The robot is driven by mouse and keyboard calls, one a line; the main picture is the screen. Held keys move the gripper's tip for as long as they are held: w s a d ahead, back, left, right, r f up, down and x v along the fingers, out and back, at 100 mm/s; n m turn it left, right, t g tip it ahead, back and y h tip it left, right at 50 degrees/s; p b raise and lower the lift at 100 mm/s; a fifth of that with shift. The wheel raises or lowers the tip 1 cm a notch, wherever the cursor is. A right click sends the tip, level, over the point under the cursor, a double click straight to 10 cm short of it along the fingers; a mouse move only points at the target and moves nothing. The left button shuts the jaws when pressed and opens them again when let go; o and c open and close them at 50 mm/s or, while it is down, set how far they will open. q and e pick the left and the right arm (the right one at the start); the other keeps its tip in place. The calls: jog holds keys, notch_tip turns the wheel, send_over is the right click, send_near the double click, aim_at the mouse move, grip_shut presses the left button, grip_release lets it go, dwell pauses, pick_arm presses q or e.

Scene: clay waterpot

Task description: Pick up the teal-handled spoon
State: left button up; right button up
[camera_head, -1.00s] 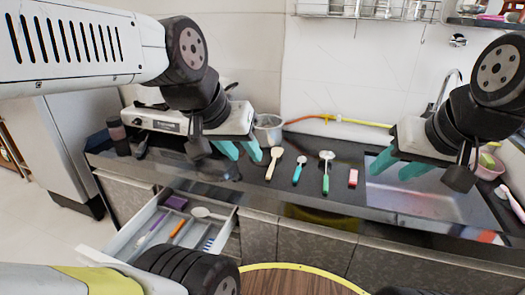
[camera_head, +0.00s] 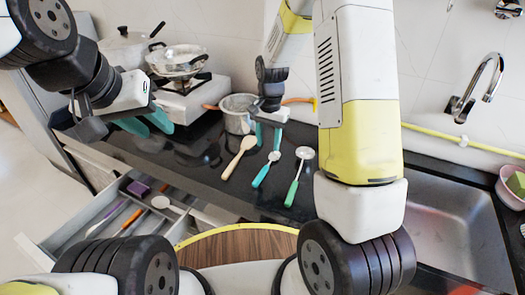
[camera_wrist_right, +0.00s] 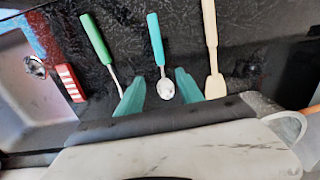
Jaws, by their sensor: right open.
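The teal-handled spoon (camera_head: 265,169) lies on the dark counter, between a wooden spoon (camera_head: 239,158) and a green-handled spoon (camera_head: 297,180). My right gripper (camera_head: 267,136) is open and empty just behind its bowl end. In the right wrist view the teal-handled spoon (camera_wrist_right: 157,42) has its bowl between the two teal fingertips of my right gripper (camera_wrist_right: 158,92), with its handle pointing away. I cannot tell how high the fingers are above the counter. My left gripper (camera_head: 146,122) is open and empty at the left, above the counter.
A stove with pots (camera_head: 180,62) is at the back left. An open drawer (camera_head: 75,225) with utensils is at the front left. A sink (camera_head: 455,235) is at the right. A red-and-white block (camera_wrist_right: 70,82) lies near the green-handled spoon.

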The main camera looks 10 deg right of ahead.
aim_at(266, 166)
jog(key=f, duration=1)
jog(key=shift+w+a+f, duration=0.15)
jog(key=shift+a, duration=0.1)
jog(key=shift+c, duration=0.4)
grip_shut()
